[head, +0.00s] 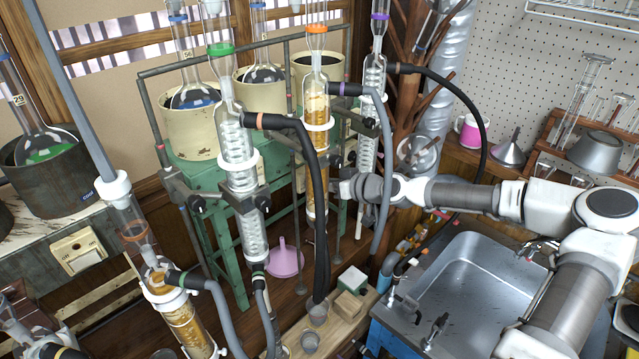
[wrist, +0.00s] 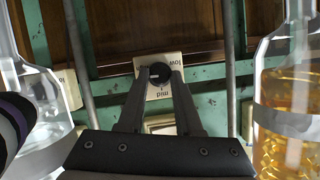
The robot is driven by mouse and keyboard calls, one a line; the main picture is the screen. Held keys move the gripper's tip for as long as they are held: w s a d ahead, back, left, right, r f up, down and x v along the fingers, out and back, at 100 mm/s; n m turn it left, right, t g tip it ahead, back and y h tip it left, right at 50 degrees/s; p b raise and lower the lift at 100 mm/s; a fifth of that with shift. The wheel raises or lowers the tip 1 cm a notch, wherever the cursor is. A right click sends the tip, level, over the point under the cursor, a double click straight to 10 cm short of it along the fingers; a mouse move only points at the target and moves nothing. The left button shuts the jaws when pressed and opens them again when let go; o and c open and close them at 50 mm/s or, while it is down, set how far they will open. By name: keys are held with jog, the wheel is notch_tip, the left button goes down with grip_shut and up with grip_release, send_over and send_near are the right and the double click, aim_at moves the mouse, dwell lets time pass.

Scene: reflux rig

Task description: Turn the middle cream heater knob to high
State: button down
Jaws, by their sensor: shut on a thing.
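In the wrist view, a black round knob (wrist: 160,71) sits on a cream plate (wrist: 177,60) fixed to the green frame. The words "low" and "mid" show on the plate, turned in the picture. A pale mark shows on the knob, but its exact setting is hard to read. My gripper (wrist: 160,77) is shut on the knob, one finger on each side. In the head view, my gripper (head: 346,188) reaches in among the glassware at the green stand (head: 215,205). The knob is hidden there. Cream heater pots (head: 192,135) stand on the stand.
In the wrist view, a clear glass vessel (wrist: 45,100) stands close on the left and one with amber contents (wrist: 285,110) close on the right. In the head view, condensers (head: 238,150) and hoses (head: 315,190) crowd the front. A steel sink (head: 470,285) is lower right.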

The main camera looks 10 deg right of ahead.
jog(key=c, duration=0.6)
grip_release()
jog(key=b+v, duration=0.1)
jog(key=v, duration=1.6)
jog(key=shift+s, duration=0.15)
jog(key=shift+d, duration=0.1)
